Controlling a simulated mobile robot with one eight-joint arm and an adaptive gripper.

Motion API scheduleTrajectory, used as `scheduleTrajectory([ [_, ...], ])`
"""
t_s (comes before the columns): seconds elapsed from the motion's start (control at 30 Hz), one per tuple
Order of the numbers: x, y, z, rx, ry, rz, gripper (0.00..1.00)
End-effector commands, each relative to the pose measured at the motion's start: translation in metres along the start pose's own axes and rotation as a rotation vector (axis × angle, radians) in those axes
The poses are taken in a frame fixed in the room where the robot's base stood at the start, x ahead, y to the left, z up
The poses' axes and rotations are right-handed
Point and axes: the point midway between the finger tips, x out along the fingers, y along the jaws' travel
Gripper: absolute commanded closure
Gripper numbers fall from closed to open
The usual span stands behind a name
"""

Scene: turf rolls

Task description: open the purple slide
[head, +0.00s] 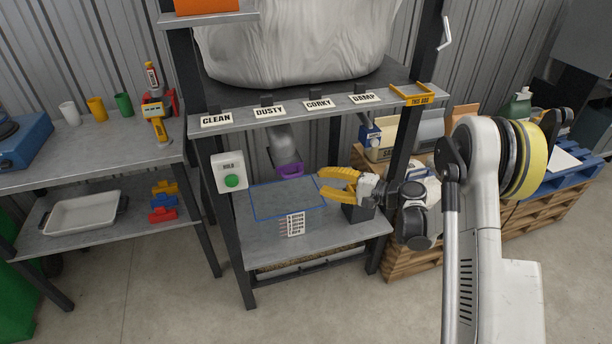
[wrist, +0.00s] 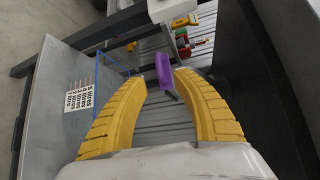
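The purple slide (head: 291,171) sits at the mouth of a grey spout (head: 283,146) under the upper shelf. In the wrist view the purple slide (wrist: 164,70) shows as an upright strip between my yellow fingertips, apparently beyond them. My gripper (head: 322,183) is open and empty, just right of the slide in the head view, with its fingers pointing left toward it. A gap shows between the fingertips and the slide in the head view. In the wrist view my gripper (wrist: 161,78) has its fingers wide apart. Whether the slide is shut cannot be told.
A grey lower shelf (head: 320,234) with a blue outline and a printed card (head: 295,224) lies under my gripper. A box with a green button (head: 230,173) hangs on the left post. Labels line the upper shelf edge (head: 323,108). A rack post (head: 404,130) stands near my wrist.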

Motion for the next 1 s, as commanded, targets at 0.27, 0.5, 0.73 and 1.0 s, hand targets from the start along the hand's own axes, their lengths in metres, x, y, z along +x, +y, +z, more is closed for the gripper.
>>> scheduleTrajectory([
  [0.27,0.024,0.007,-0.001,0.012,-0.010,-0.022,0.66],
  [0.5,0.073,0.007,-0.001,0.010,-0.009,-0.020,0.66],
  [0.73,0.103,0.005,-0.001,0.010,-0.008,-0.020,0.66],
  [1.0,0.109,0.003,-0.001,0.010,-0.006,-0.020,0.66],
])
